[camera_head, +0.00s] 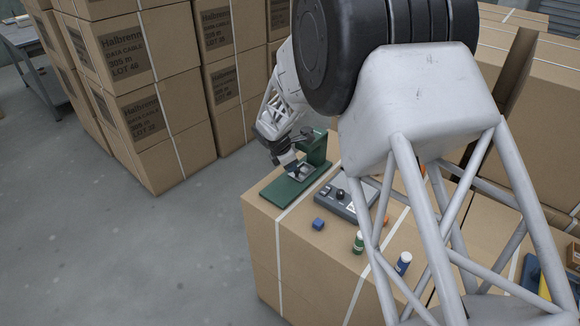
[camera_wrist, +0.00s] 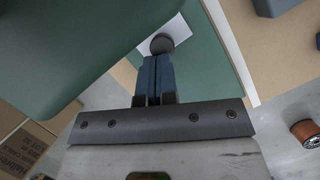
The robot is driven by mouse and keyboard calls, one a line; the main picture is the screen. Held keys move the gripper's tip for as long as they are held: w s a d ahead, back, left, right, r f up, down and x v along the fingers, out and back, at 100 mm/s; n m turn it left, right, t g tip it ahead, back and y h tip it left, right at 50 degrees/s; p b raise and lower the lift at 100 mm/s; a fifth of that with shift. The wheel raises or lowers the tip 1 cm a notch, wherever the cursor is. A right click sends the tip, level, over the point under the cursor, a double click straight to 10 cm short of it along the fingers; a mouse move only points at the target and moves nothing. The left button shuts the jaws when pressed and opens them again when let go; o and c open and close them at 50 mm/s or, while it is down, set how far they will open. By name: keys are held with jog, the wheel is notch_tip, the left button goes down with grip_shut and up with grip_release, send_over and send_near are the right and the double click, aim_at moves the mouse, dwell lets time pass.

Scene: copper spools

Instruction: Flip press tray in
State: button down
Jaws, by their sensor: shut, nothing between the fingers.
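A green press (camera_head: 316,148) stands on its green base (camera_head: 285,196) on top of a carton. A small light-coloured tray (camera_head: 303,172) with a dark round piece shows at the press. My gripper (camera_head: 293,162) is at the press, close to that tray. In the wrist view my gripper (camera_wrist: 155,62) has its two blue fingers together, with nothing held. A dark round knob (camera_wrist: 162,43) on a white plate (camera_wrist: 178,28) lies just past the fingertips; I cannot tell whether they touch. Green press parts fill the left and top right of that view. My forearm hides part of the carton top.
A grey control box (camera_head: 340,200) with a dark knob stands right of the press. A blue cube (camera_head: 318,224), a green bottle (camera_head: 358,242) and a blue bottle (camera_head: 403,263) stand nearer the front. Stacked cartons (camera_head: 150,90) rise behind at left. A copper spool (camera_wrist: 306,133) shows in the wrist view.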

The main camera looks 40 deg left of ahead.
jog(key=shift+s, duration=0.15)
jog(key=shift+s+a, duration=0.35)
jog(key=shift+s, duration=0.15)
jog(key=s, duration=0.1)
jog(key=s+a, duration=0.1)
jog(key=shift+s+a+r, duration=0.15)
jog(key=shift+s+r, duration=0.15)
jog(key=shift+r, duration=0.1)
jog(key=v, duration=0.9)
jog(key=shift+r, duration=0.15)
